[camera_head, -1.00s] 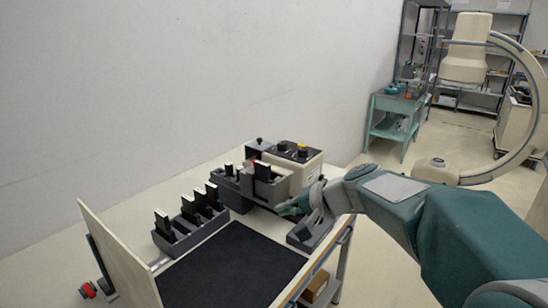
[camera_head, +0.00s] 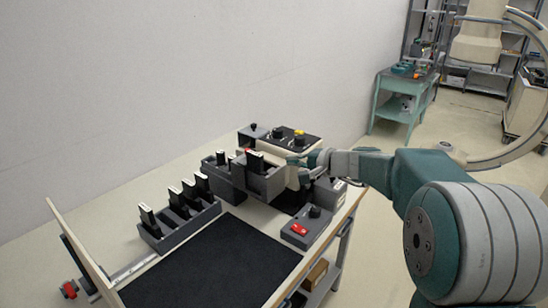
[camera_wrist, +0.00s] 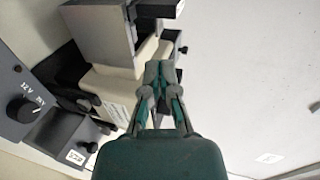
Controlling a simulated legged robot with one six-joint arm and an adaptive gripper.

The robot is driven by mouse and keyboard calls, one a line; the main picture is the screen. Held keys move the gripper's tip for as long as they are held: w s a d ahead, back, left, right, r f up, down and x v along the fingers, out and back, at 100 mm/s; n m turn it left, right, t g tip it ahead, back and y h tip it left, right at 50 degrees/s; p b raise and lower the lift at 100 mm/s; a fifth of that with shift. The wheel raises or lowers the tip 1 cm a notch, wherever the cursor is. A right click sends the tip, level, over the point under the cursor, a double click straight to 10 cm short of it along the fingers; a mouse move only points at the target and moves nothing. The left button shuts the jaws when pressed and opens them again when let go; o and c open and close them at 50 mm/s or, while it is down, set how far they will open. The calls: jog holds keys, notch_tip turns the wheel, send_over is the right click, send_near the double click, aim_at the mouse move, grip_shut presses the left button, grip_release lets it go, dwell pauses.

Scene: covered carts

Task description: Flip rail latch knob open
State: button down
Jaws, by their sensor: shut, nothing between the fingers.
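My gripper (camera_head: 297,163) is shut and empty at the right side of the beige instrument box (camera_head: 283,146). In the wrist view its fingertips (camera_wrist: 158,68) are together, close to the beige housing (camera_wrist: 107,88); I cannot tell whether they touch it. A red knob (camera_head: 69,290) sits low outside the upright board at the cart's left end. A small red piece (camera_head: 248,151) shows on the dark holder beside the box. I cannot tell which is the rail latch knob, nor whether the latch is open.
A dark rack (camera_head: 182,228) of upright black plates stands left of the black mat (camera_head: 215,272), which is clear. A control box with a red switch (camera_head: 299,229) and black dial stands at the front right edge. The upright board (camera_head: 84,255) closes the left end.

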aim_at(256, 155)
jog(key=x, duration=1.2)
jog(key=shift+a+r, duration=0.1)
jog(key=shift+r, duration=0.2)
jog(key=shift+w+a, duration=0.35)
